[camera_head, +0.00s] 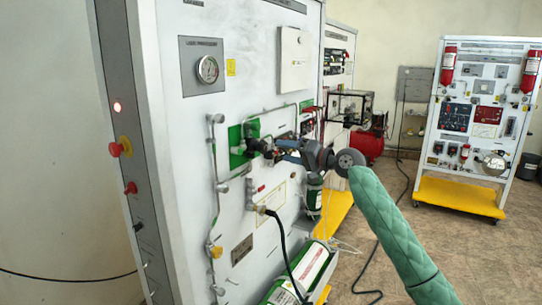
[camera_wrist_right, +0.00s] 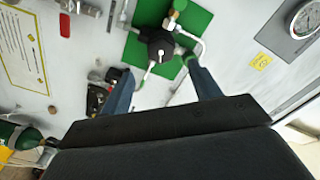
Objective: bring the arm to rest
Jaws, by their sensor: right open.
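My right arm (camera_head: 393,225), in a green quilted sleeve, reaches in from the lower right towards the white panel (camera_head: 200,130). My right gripper (camera_head: 275,149) is in front of a green plate (camera_head: 236,157) on that panel. In the right wrist view the gripper (camera_wrist_right: 160,70) is open, its two blue-grey fingers spread on either side of a dark valve (camera_wrist_right: 158,47) on the green plate (camera_wrist_right: 196,20). I see no grip on the valve; whether a finger touches it I cannot tell. My left gripper is not in view.
A pressure gauge (camera_head: 207,69) sits above the green plate. A black hose (camera_head: 283,240) hangs from the panel near a green-and-white cylinder (camera_head: 300,275). A red emergency knob (camera_head: 116,150) juts from the panel's side. Another equipment stand (camera_head: 465,190) is at the right. Open floor lies between.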

